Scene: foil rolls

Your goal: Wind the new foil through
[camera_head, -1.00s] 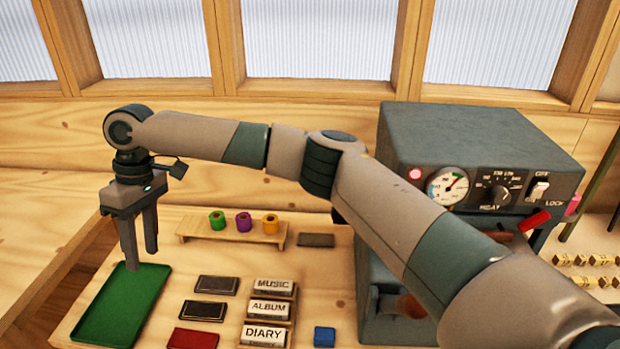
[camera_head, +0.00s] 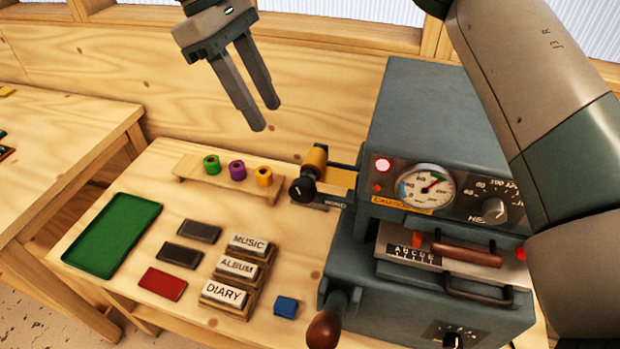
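A hot-stamping machine (camera_head: 420,115) stands at the right of the table. A gold roll (camera_head: 316,158) sits at its left side, beside a black knob (camera_head: 302,190) near the label WIND. Green (camera_head: 211,165), purple (camera_head: 237,170) and gold-orange (camera_head: 264,177) foil rolls stand on a small wooden rack (camera_head: 215,186). My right gripper (camera_head: 264,116) is at the top, above the rack and left of the machine. Its two fingers are apart with nothing between them. My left gripper is out of view. Any foil strip inside the machine cannot be made out.
A green tray (camera_head: 112,235), dark pads (camera_head: 180,255), a red pad (camera_head: 163,284), MUSIC, ALBUM and DIARY blocks (camera_head: 225,293) and a blue block (camera_head: 286,306) lie on the table. A lever handle (camera_head: 326,328) juts out at the machine's front. My arm covers its right side.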

